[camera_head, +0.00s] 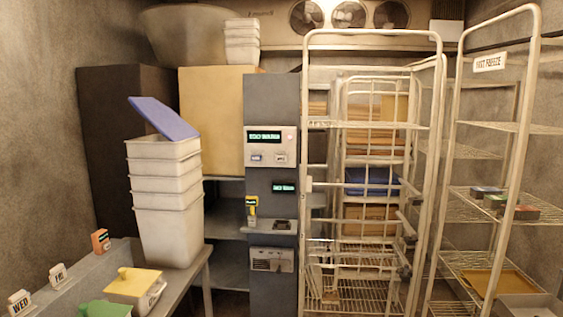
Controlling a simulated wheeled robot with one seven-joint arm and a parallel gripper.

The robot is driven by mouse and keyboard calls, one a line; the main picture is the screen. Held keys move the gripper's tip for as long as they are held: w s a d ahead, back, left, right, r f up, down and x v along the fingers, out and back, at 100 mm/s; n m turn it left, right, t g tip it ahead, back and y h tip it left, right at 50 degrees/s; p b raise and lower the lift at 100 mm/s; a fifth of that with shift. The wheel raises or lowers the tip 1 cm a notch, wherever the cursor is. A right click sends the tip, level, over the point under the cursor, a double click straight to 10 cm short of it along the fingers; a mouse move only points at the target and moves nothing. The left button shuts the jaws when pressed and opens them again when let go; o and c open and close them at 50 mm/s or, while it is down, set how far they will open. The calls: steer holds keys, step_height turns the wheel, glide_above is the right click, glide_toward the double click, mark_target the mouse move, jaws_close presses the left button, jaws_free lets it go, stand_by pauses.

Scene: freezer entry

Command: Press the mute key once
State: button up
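A grey control column (272,105) stands in the middle of the view. Its upper light panel (273,146) carries a dark display (264,136) with lit green text too blurred to read surely. A small reddish light (290,136) sits right of the display. Below it are two small keys, a left key (257,157) and a right key (281,158). Their labels are too small to read, so I cannot tell which is the mute key. My gripper is not in view, and nothing covers the panel.
A wire rack trolley (311,100) stands just right of the column, and a tall shelf rack (457,120) farther right. Stacked white tubs (167,220) stand on a grey bench (185,282) to the left. A yellow handheld device (251,206) sits lower on the column.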

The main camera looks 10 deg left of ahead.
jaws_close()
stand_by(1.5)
